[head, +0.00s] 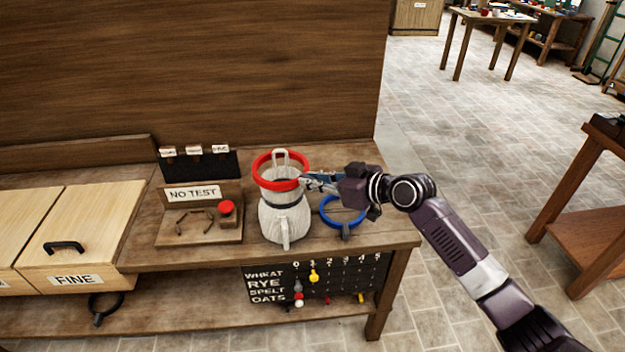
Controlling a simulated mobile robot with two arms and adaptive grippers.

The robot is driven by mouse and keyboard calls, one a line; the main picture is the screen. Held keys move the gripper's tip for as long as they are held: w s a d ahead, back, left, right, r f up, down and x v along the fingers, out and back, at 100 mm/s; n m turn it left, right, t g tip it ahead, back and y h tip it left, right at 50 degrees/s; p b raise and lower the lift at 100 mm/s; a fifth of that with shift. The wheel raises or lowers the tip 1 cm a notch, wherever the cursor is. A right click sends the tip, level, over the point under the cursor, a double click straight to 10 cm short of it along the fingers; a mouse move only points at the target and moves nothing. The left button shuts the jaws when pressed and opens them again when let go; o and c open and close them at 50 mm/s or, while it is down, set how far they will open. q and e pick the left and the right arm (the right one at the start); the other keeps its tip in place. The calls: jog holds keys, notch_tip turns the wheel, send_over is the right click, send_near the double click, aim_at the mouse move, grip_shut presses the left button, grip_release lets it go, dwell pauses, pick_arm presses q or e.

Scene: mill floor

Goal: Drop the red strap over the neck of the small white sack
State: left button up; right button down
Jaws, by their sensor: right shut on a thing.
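The small white sack (285,220) stands upright on the wooden bench, with a dark band around its neck and a pale loop at its top. The red strap (264,180) is a ring held level around the top of the sack, above the dark band. My right gripper (306,182) comes in from the right and is shut on the right side of the red strap. Whether the strap touches the sack cannot be told. My left gripper is not in view.
A blue ring (343,222) lies on the bench right of the sack. A "NO TEST" stand (192,194) with a red button (227,207) is to the left, near wooden bins (80,235). A peg board (335,280) hangs on the bench front.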

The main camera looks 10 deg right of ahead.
jog(key=shift+f+b, duration=3.65)
jog(key=shift+f, duration=0.65)
jog(key=c, duration=1.8)
grip_release()
jog(key=shift+c, duration=0.2)
jog(key=v, duration=1.2)
